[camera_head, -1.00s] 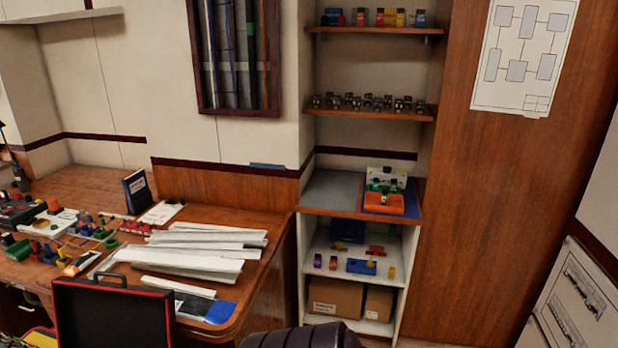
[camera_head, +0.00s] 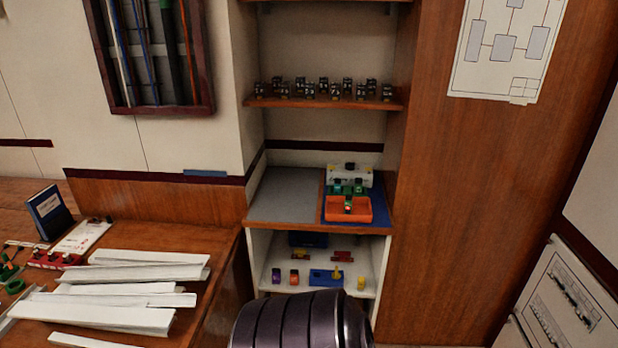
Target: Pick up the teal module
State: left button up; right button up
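Small green-teal modules (camera_head: 347,187) stand on the blue mat (camera_head: 378,212) on the right of the middle shelf, behind an orange tray (camera_head: 362,212). They are too small to tell which one is the teal module. A small dark green and light piece (camera_head: 348,204) shows at the orange tray. Neither of my gripper tips is in view.
A white unit (camera_head: 349,177) stands behind the modules. The grey mat (camera_head: 285,196) to their left is bare. Shelves above (camera_head: 330,102) and below (camera_head: 268,285) hold small parts. The desk at left carries white trunking strips (camera_head: 120,290) and a blue book (camera_head: 50,212).

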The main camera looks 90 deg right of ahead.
aim_at(337, 180)
jog(key=l+z, duration=0.15)
jog(key=z, duration=0.2)
jog(key=l+z, duration=0.15)
jog(key=z, duration=0.2)
jog(key=i+l+z, duration=0.1)
jog(key=z, duration=0.75)
jog(key=i+z, duration=0.1)
jog(key=z, duration=0.35)
jog(key=i+l+z, duration=0.1)
jog(key=z, duration=0.9)
jog(key=i+u, duration=0.45)
jog(key=k+l, duration=0.05)
jog(key=k, duration=0.05)
